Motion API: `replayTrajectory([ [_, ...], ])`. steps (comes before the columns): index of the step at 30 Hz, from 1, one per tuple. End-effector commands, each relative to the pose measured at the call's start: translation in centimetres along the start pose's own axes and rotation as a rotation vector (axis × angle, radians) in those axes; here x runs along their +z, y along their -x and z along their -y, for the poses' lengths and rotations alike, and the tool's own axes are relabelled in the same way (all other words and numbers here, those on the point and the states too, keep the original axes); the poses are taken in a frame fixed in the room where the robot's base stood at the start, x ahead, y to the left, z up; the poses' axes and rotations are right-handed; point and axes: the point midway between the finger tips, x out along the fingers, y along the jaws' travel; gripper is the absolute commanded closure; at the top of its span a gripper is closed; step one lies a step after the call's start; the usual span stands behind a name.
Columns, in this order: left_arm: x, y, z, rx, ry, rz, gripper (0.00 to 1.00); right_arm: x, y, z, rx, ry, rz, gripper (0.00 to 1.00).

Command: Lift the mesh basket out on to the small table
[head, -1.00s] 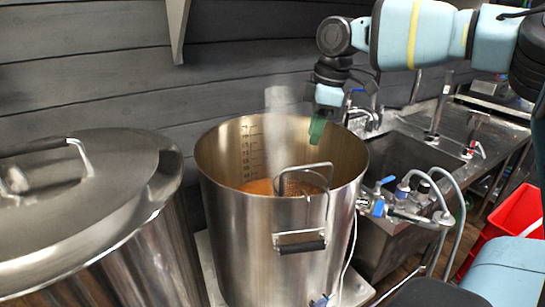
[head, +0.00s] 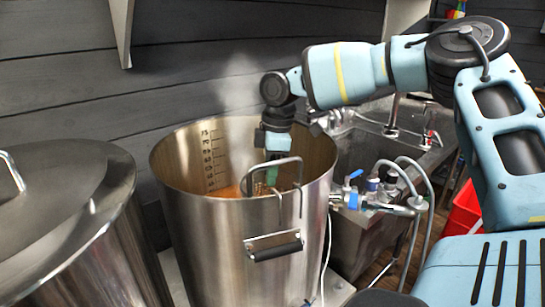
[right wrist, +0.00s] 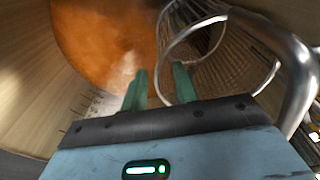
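The mesh basket (right wrist: 213,62) hangs inside the tall steel pot (head: 240,235), at the near side, mostly hidden by the pot wall in the head view. A bent tube handle (head: 272,163) rises above the near rim; it is large at the right of the right wrist view (right wrist: 293,60). My right gripper (head: 271,175) reaches down into the pot, green fingers behind the handle. In the right wrist view its fingers (right wrist: 159,88) are apart, with a thin wire loop (right wrist: 160,50) near their tips; I cannot tell if they touch it. My left gripper and the small table are not in view.
Orange-brown wort (right wrist: 108,35) lies in the pot, with steam rising. A lidded steel vessel (head: 75,220) stands at left. A sink (head: 365,150), a valve with hoses (head: 375,200) and a red bin (head: 463,210) are at right.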

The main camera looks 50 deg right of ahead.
Motion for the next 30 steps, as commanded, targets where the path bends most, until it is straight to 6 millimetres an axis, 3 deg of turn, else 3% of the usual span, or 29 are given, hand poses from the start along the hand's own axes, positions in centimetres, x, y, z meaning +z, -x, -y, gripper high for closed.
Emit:
replayTrajectory([
  [7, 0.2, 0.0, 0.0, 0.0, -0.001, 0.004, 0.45, 0.0, -2.6, 0.1, -0.001, 0.001, 0.002, 0.7],
  [18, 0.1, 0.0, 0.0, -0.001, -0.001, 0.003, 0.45, 0.0, -3.2, 0.0, 0.0, 0.001, 0.0, 0.7],
  [25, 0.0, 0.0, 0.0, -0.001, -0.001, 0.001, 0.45, 0.0, -3.2, 0.0, 0.0, 0.001, 0.0, 0.98],
  [30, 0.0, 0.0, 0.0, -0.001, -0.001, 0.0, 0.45, 0.0, -3.2, 0.0, 0.0, 0.001, 0.0, 1.0],
])
